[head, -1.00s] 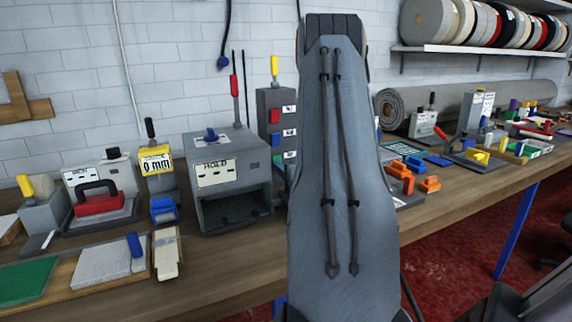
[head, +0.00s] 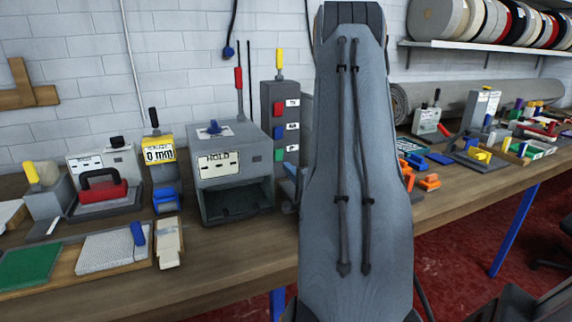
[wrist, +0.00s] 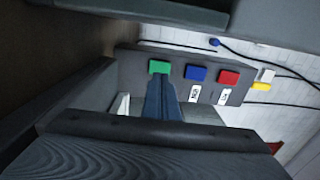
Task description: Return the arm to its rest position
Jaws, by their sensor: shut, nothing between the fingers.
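My arm's large grey link (head: 352,170) stands upright in the middle of the head view and hides much of what is behind it. In the wrist view my gripper (wrist: 158,84) shows as a narrow blue-grey shape, shut and empty. Its tip appears just below the green button (wrist: 159,67) of the grey button box; I cannot tell whether they touch. The button box (head: 268,115), with red, blue and green buttons, stands left of the arm link in the head view.
Orange blocks (head: 428,182) lie right of my arm. A rolled rug (head: 465,95) and spool shelf (head: 480,46) are behind.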

